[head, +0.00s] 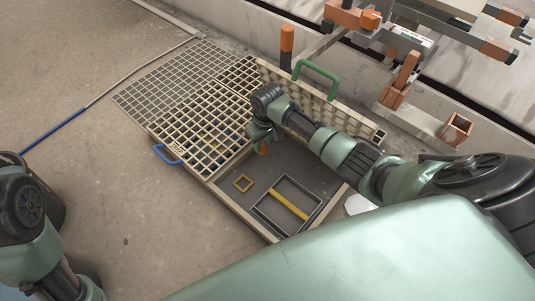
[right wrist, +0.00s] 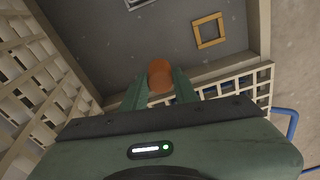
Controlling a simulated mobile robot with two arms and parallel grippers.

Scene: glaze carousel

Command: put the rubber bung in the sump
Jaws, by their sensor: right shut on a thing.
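The orange-brown rubber bung (right wrist: 160,72) is between the fingertips of my right gripper (right wrist: 160,92), which is shut on it. In the head view the bung (head: 263,150) shows as a small orange spot below the right gripper (head: 261,142). It is over the open pit, near the grating's edge; its height above the floor is hard to tell. The pit, apparently the sump, has a grey floor (head: 228,192) and a pale rim. A dark rectangular frame (head: 269,212) with a yellow bar lies in it. My left gripper is out of view.
A small yellow square frame (head: 243,183) lies on the pit floor. A pale grating with a blue handle (head: 166,155) covers the pit's left part. Another grating with a green handle (head: 318,72) stands raised behind. A grey mesh (head: 170,88) lies further left.

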